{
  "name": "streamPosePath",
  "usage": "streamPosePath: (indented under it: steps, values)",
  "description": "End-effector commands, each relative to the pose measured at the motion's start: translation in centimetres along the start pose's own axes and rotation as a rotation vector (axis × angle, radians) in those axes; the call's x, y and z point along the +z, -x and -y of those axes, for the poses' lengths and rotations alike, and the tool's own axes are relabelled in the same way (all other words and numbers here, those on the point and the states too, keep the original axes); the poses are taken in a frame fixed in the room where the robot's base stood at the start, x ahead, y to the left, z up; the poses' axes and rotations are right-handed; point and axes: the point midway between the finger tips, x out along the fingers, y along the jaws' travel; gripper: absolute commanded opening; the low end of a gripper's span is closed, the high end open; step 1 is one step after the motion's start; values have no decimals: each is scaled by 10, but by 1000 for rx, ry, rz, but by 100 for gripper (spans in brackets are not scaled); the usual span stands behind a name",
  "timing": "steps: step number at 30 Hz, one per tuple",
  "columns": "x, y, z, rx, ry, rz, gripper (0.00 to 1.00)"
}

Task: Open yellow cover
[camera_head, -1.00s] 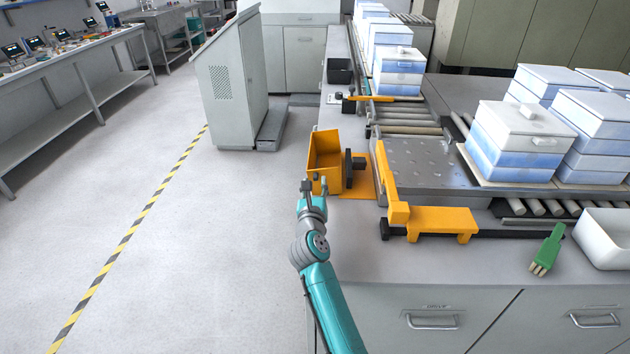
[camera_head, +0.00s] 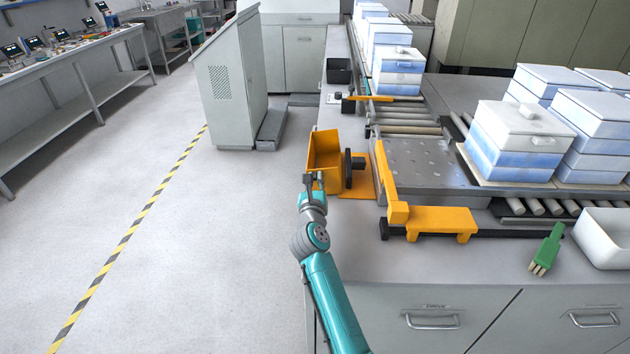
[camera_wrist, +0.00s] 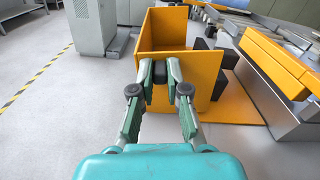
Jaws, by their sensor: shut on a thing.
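The yellow cover (camera_head: 324,147) is an orange-yellow, hollow box shape at the left edge of the workbench, its hollow side showing. It fills the upper middle of the wrist view (camera_wrist: 191,30). My gripper (camera_head: 315,181) is at its near wall. The exact contact is partly hidden by the fingers. A dark round part on a yellow base plate (camera_head: 358,187) stands just right of the cover.
A yellow guard bar (camera_head: 389,185) and yellow block (camera_head: 441,221) stand right of the cover, beside a metal plate. White-blue boxes (camera_head: 520,135) sit farther right. A green brush (camera_head: 547,250) lies near the front edge. The floor to the left is clear up to a grey cabinet (camera_head: 232,85).

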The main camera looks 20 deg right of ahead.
Motion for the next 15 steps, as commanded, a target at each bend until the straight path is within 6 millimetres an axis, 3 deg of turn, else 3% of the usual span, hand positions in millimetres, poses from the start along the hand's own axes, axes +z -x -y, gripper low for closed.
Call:
streamPosePath:
  steps: [7, 15]
  values:
    - [10, 0, 18, -1, -187, -1, 0]
    - [11, 0, 19, 0, -206, -1, 0]
